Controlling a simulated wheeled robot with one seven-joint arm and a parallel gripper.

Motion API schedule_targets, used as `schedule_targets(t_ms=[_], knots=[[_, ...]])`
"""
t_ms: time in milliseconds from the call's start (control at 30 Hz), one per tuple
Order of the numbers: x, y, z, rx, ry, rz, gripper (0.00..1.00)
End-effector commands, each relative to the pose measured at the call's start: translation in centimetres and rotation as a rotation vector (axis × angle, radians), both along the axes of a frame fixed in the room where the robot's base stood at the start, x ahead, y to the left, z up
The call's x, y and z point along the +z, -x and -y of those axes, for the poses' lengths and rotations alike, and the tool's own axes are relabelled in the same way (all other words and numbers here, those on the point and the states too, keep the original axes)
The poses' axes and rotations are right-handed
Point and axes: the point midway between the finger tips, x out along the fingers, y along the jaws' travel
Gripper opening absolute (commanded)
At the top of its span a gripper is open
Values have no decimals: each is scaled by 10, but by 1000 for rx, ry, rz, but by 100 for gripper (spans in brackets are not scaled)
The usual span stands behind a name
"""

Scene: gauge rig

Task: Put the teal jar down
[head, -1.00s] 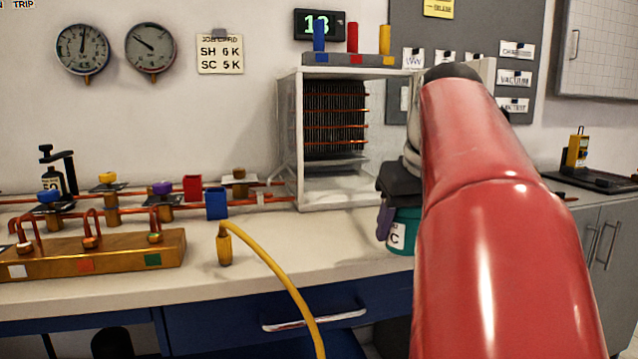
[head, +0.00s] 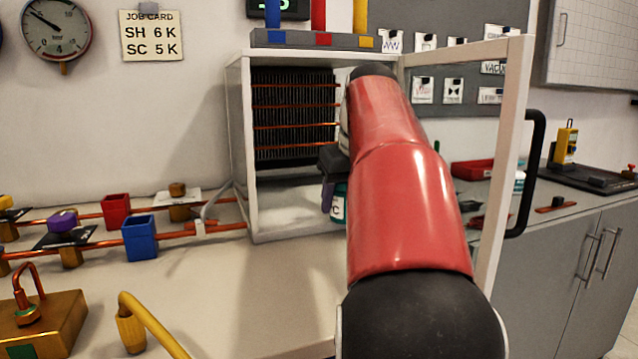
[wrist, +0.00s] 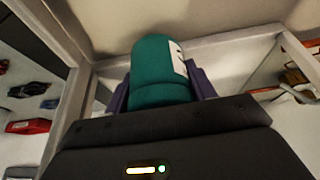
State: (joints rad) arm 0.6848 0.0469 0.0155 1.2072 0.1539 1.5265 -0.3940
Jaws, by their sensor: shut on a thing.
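The teal jar (wrist: 158,72) with a white label is held between the purple fingers of my gripper (wrist: 160,88) in the wrist view. In the head view the jar (head: 338,207) shows only partly, its label reading "C", with my red arm hiding the rest. My gripper (head: 328,192) is shut on it at the open front of the white-framed cabinet (head: 240,150). Whether the jar touches the cabinet floor cannot be told.
The cabinet holds dark fins with copper pipes (head: 295,115); its floor (head: 285,200) looks clear at the left. Its framed door (head: 510,130) with a black handle stands open at right. Blue (head: 139,238) and red (head: 116,211) boxes and a yellow hose (head: 150,325) lie left.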

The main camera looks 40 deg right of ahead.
Motion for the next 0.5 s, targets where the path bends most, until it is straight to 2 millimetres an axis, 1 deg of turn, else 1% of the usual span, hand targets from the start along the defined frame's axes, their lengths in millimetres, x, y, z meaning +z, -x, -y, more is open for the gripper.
schedule_targets(t_ms=[33, 133, 200, 367, 500], knots=[[2, -14, 3, 4, -1, -1, 25], [2, -34, 8, 3, -1, 0, 25], [2, -43, 11, 2, 0, 0, 25], [1, -55, 14, 1, 1, 1, 25], [2, -76, 19, 4, -1, 0, 25]])
